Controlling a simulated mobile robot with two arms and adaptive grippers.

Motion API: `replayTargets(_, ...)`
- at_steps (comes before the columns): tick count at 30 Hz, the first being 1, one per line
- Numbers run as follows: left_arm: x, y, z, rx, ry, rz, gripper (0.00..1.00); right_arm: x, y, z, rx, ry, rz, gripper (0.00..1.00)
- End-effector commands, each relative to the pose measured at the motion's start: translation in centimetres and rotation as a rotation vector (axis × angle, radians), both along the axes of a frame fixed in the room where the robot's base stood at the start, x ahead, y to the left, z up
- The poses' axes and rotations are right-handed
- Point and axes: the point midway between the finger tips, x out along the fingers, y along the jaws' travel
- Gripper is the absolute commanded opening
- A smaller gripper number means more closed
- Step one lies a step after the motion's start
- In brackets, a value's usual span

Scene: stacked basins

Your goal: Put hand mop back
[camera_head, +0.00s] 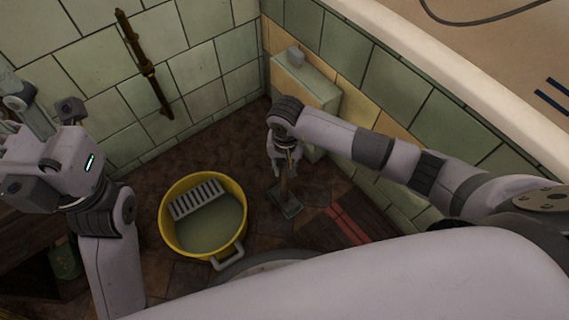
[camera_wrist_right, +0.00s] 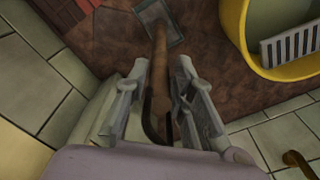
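The hand mop (camera_head: 287,207) has a brown stick handle and a flat greenish-grey rectangular head, which is low over or on the brown floor. In the right wrist view its handle (camera_wrist_right: 159,40) runs up between my fingers. My right gripper (camera_head: 284,158) points down around the handle, above the head.
A yellow bucket (camera_head: 168,235) with a grey slatted insert (camera_head: 196,199) stands left of the mop. Tiled walls meet behind; a pale box (camera_head: 305,80) is beside the right wall. A brass pipe (camera_head: 140,62) is on the left wall. Reddish slats (camera_head: 347,222) lie right of the mop.

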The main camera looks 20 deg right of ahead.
Motion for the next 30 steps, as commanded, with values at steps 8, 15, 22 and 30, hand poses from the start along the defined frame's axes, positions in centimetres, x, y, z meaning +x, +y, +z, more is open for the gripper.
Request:
replayTargets(8,0.0,0.0,0.0,0.0,0.0,0.0,0.4,0.0,0.0,0.0,0.0,0.001,0.0,0.42)
replayTargets(15,0.0,0.0,0.0,0.001,0.0,0.0,0.4,0.0,0.0,0.0,0.0,0.001,0.0,0.42)
replayTargets(22,0.0,0.0,0.3,-0.001,0.017,-0.002,0.4,0.1,0.0,1.7,0.0,-0.002,0.001,0.42)
replayTargets(30,-0.4,-0.3,-1.0,-0.001,0.117,-0.007,0.4,0.0,0.0,7.6,-0.002,-0.004,0.001,0.42)
